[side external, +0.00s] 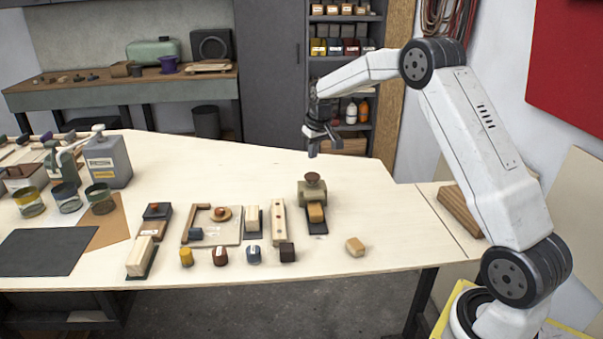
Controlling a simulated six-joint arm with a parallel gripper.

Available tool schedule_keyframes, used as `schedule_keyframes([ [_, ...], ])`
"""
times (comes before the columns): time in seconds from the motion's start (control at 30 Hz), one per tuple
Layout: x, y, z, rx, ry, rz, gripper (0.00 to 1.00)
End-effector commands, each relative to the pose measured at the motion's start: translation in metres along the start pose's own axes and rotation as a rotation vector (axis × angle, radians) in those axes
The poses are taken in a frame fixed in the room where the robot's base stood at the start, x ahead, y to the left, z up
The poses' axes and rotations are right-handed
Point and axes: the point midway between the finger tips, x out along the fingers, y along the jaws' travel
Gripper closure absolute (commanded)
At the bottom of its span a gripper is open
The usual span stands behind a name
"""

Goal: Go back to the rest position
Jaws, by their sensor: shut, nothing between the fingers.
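My gripper (313,150) hangs above the right part of the plywood table (340,178), pointing down, shut and empty. It is clear of the tabletop. Below it stands a grey-beige block with a brown round top (312,187), with a tan wooden block (316,212) on a dark pad just in front. Another tan block (355,247) lies loose on the table, to the right. My white arm reaches in from the right side.
Several small coloured blocks, among them a yellow one (186,257), line the front edge. Wooden fixtures (279,222) stand behind them. Cups, a grey canister (108,160) and a dark mat (48,252) fill the left. The table's back middle is clear. Shelves (345,60) stand behind.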

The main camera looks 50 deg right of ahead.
Motion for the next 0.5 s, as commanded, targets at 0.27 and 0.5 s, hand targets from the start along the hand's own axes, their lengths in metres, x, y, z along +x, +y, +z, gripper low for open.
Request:
schedule_keyframes([
  [0.27,-0.003,-0.018,0.013,-0.018,0.002,-0.003,1.00],
  [0.5,-0.009,-0.057,0.048,-0.058,0.006,-0.009,1.00],
])
